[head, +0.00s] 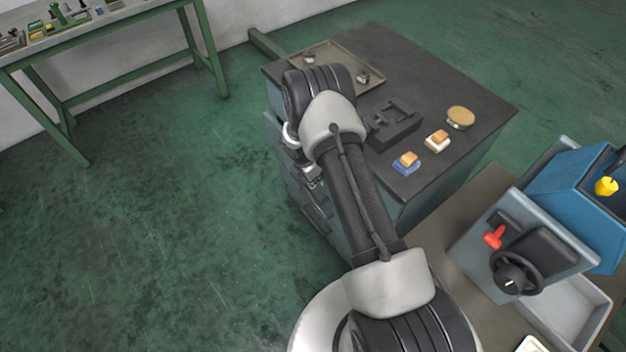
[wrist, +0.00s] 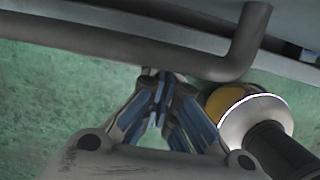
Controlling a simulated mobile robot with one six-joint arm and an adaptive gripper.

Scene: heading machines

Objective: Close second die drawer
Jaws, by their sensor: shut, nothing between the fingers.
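The die cabinet (head: 440,178) has a dark top, and its drawer side faces left in the head view. My arm covers much of that side, so I cannot tell which drawer is the second one or how far it stands out. My gripper (head: 312,176) is low beside the drawer fronts, partly hidden by the arm. In the wrist view my gripper (wrist: 156,76) is shut and empty. Its fingertips are close under a grey bar handle (wrist: 105,38), and whether they touch it is unclear. A grey drawer front (wrist: 190,10) lies behind the handle.
The cabinet top carries a tray (head: 345,50), a black block (head: 393,127), small brushes (head: 408,161) and a round tan piece (head: 460,117). A blue machine (head: 570,190) stands at right. A yellow, silver-rimmed object (wrist: 245,108) is beside the fingers. Green floor at left is clear.

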